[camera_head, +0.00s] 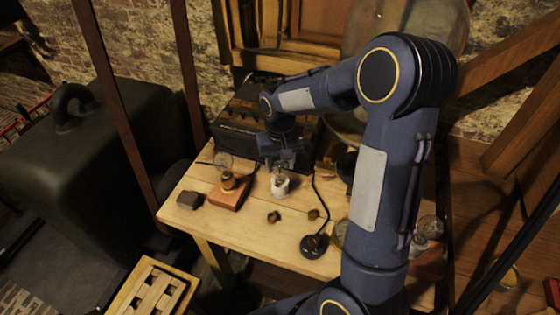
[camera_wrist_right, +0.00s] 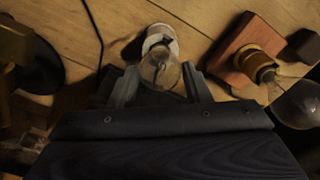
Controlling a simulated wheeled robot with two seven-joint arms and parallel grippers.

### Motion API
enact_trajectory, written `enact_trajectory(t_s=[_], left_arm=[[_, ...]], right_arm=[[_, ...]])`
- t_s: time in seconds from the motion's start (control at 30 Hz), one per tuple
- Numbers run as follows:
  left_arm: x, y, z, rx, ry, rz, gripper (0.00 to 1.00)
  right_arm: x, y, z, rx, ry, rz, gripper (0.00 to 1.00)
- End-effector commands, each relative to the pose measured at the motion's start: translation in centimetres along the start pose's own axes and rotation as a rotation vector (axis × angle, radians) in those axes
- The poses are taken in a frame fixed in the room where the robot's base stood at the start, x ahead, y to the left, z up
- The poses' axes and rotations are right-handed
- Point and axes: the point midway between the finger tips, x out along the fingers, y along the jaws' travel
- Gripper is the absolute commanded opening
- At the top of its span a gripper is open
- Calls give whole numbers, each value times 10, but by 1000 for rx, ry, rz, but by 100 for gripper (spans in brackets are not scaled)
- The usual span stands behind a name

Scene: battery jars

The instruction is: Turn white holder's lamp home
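The white holder (camera_head: 280,187) stands on the wooden table under my right gripper (camera_head: 281,165). It also shows at the top of the right wrist view (camera_wrist_right: 160,36). A clear glass lamp (camera_wrist_right: 160,69) sits in it, between the two fingers of my right gripper (camera_wrist_right: 161,80). The fingertips lie close along both sides of the glass; I cannot tell whether they touch it. How far the lamp is seated in the holder is hidden by the glass and the view angle. My left gripper is not in view.
A red-brown block (camera_head: 228,194) with a brass holder and a second lamp (camera_wrist_right: 297,103) stands left of the white holder. A dark block (camera_head: 190,200), small brass pieces (camera_head: 274,217) and a round black base (camera_head: 313,246) with a cable are on the table (camera_head: 240,230). A dark case (camera_head: 240,130) stands behind.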

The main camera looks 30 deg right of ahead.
Motion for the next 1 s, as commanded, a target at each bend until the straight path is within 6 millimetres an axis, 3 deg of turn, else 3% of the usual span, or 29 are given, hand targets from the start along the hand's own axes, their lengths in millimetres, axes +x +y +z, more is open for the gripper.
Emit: enact_trajectory(t_s=[0.03,0.23,0.37,0.67,1.0], left_arm=[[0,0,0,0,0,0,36],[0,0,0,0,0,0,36],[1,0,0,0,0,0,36],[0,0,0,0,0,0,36],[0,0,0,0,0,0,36]], right_arm=[[0,0,0,0,0,0,37],[0,0,0,0,0,0,14],[0,0,0,58,1,1,13],[-1,0,0,517,1,3,13],[0,0,0,577,0,3,13]])
